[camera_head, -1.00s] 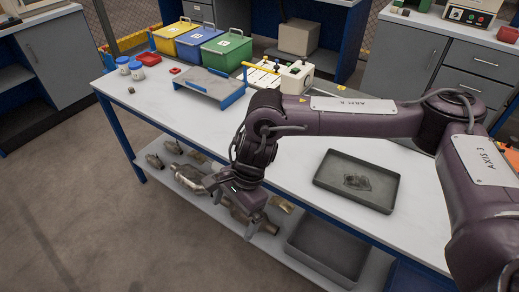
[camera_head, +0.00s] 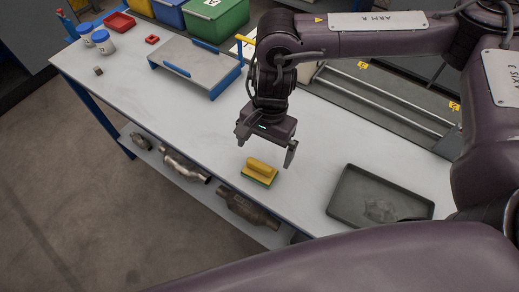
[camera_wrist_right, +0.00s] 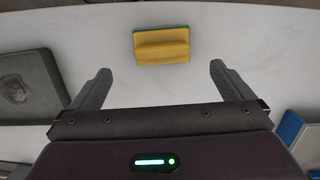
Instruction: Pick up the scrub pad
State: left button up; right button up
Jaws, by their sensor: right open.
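The scrub pad (camera_head: 260,173) has a yellow grip block on top and a green layer below. It lies on the white workbench near the front edge. It also shows in the right wrist view (camera_wrist_right: 162,46), beyond and between my fingertips. My right gripper (camera_head: 266,147) is open and empty above the bench, apart from the pad and behind it in the head view. Its two fingers show spread apart in the right wrist view (camera_wrist_right: 160,72). A purple arm link crosses the bottom of the head view; no left gripper is visible.
A dark tray (camera_head: 349,180) stands right of the pad. A grey platform with blue edges (camera_head: 197,66) stands behind left. Metal converters (camera_head: 247,207) lie on the lower shelf. The bench around the pad is clear.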

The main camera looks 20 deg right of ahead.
aim_at(260, 163)
jog(key=f, duration=0.1)
jog(key=s+f+p, duration=0.1)
jog(key=a+f, duration=0.1)
jog(key=shift+s+f, duration=0.15)
jog(key=shift+f, duration=0.1)
jog(key=f, duration=0.1)
jog(key=f+p, duration=0.1)
jog(key=shift+w+a+f, duration=0.2)
jog(key=shift+w+f, duration=0.05)
jog(key=shift+f, duration=0.1)
jog(key=shift+s+f, duration=0.1)
jog(key=shift+f, duration=0.25)
pick_arm(q)
jog(key=shift+s+a+r, duration=0.25)
jog(key=shift+s+r, duration=0.7)
jog(key=shift+s, duration=0.2)
pick_arm(e)
jog(key=c, duration=1)
